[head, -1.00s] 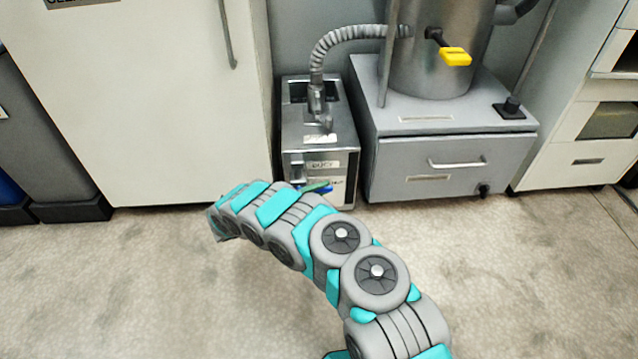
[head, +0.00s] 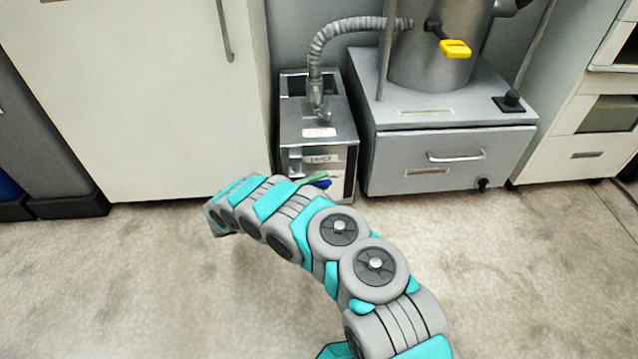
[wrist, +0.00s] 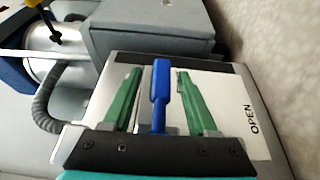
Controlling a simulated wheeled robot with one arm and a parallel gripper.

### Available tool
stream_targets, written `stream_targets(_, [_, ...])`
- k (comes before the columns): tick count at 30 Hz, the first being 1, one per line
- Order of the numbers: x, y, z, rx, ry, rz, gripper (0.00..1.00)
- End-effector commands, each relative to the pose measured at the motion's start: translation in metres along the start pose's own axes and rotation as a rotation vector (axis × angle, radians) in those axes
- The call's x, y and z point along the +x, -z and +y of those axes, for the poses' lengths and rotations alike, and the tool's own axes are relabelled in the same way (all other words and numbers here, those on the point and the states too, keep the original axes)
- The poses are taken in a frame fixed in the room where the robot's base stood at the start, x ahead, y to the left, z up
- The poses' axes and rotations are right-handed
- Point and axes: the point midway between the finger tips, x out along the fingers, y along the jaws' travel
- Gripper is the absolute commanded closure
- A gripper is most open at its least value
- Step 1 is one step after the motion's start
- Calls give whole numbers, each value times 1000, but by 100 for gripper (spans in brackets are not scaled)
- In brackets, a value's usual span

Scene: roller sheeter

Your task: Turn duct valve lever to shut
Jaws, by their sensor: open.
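The blue lever (wrist: 160,95) stands on the metallic front of the duct box, whose face (wrist: 228,95) carries the word OPEN at the right in the wrist view. My gripper (wrist: 159,72) has two green fingers, spread apart, one on each side of the lever. Gaps show between the lever and both fingers, so the jaws are not closed on it. In the head view, the grey duct box (head: 318,128) stands on the floor, and a bit of the blue lever (head: 323,184) shows beside a green fingertip (head: 314,178). My arm hides most of the gripper there.
A corrugated hose (head: 345,30) runs from the duct box to a metal cylinder (head: 425,65) with a yellow handle (head: 455,48). The cylinder stands on a grey drawer unit (head: 445,165). A white cabinet (head: 130,110) is at left. The floor in front is clear.

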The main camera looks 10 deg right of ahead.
Motion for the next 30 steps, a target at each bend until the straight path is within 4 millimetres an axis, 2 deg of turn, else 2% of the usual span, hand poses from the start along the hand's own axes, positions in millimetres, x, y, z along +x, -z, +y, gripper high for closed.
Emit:
stream_targets(5, [-6,0,0,0,0,1,41])
stream_targets(8, [-15,1,0,0,0,3,41])
stream_targets(19, [-72,0,-1,-1,2,3,41])
stream_targets(23, [-78,0,0,0,2,1,41])
stream_targets(30, [-78,0,0,0,0,0,41])
